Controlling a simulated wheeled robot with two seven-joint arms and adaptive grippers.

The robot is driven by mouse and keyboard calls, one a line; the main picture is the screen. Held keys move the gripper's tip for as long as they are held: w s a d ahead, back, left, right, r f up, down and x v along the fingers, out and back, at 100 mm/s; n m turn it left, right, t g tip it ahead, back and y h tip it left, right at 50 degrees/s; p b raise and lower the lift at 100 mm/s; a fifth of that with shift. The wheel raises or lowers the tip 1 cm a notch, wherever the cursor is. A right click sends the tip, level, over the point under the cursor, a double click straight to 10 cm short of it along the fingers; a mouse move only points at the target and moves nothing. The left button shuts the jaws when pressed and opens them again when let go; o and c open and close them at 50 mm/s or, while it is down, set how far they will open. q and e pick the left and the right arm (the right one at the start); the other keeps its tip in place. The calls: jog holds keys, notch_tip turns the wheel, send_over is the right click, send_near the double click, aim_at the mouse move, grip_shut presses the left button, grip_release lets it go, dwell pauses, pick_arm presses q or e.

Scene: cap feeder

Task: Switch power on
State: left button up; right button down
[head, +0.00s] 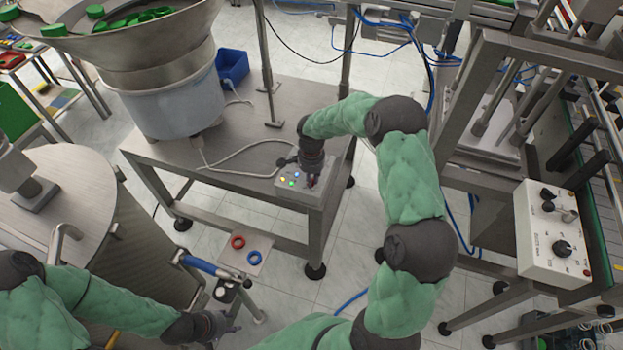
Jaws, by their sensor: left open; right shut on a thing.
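A small control box (302,192) sits at the front right of the steel table, with small yellow, blue and green lights or buttons on its top. My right gripper (312,181) points down onto the right part of this box. It is shut on what appears to be the power switch there; the gripper hides most of it. My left gripper (222,326) is open and empty, low at the bottom left of the view, well away from the box.
A bowl feeder (165,75) with green caps stands on the steel table (240,140), beside a blue bin (232,66). A cable crosses the tabletop. A plate (247,262) with red and blue rings stands below. Another control panel (553,235) is at right.

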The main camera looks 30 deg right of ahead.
jog(key=c, duration=1.2)
grip_release()
notch_tip(320, 180, up, 12)
